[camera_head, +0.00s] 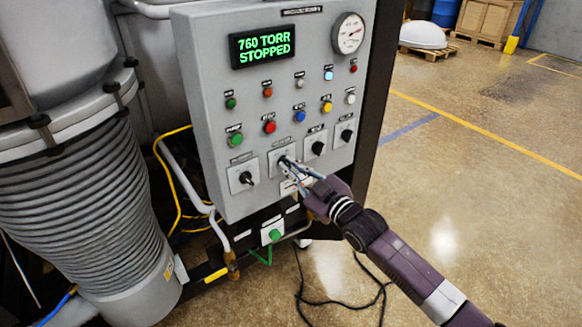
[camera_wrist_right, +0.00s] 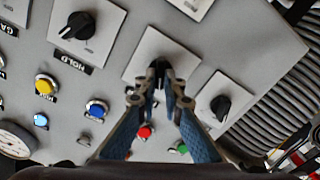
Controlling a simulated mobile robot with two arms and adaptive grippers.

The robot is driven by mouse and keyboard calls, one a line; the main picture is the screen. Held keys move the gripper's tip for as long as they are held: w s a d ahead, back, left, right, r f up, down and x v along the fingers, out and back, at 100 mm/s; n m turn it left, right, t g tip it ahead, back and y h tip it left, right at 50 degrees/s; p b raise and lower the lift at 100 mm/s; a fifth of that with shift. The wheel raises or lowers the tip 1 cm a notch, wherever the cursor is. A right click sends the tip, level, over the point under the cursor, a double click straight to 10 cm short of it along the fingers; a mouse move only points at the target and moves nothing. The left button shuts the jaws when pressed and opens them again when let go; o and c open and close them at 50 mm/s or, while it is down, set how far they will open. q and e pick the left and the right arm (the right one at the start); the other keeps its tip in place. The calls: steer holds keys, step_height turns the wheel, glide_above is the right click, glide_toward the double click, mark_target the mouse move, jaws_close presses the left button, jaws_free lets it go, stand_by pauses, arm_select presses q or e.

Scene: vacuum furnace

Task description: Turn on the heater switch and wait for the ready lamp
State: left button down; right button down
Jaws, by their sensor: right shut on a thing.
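The grey control panel (camera_head: 215,75) carries a row of black rotary switches along its lower part. My right gripper (camera_head: 287,168) is shut on the second switch from the left (camera_head: 283,160). In the right wrist view my right gripper (camera_wrist_right: 160,74) closes around this knob, which the fingertips mostly hide. Its square plate (camera_wrist_right: 150,46) shows behind them. Which switch is the heater's I cannot tell, as its label is unreadable. Small coloured lamps or buttons sit above the switches; a light blue one (camera_head: 328,75) looks bright. Which is the ready lamp I cannot tell. My left gripper is out of view.
The display (camera_head: 263,45) reads "760 TORR STOPPED". A round gauge (camera_head: 348,34) is at the upper right. Neighbouring switches (camera_head: 246,178) (camera_head: 318,148) flank the gripped one. A ribbed bellows (camera_head: 80,215) stands left. A black cable (camera_head: 340,300) lies on the floor; floor at right is clear.

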steer(key=m, duration=0.6)
steer(key=shift+w+d, duration=0.1)
steer(key=m+b, duration=0.1)
steer(key=m, duration=0.4)
steer(key=shift+d, duration=0.15)
steer(key=shift+m, duration=0.4)
steer(key=c, duration=2.1)
jaws_free()
steer(key=v, duration=1.2)
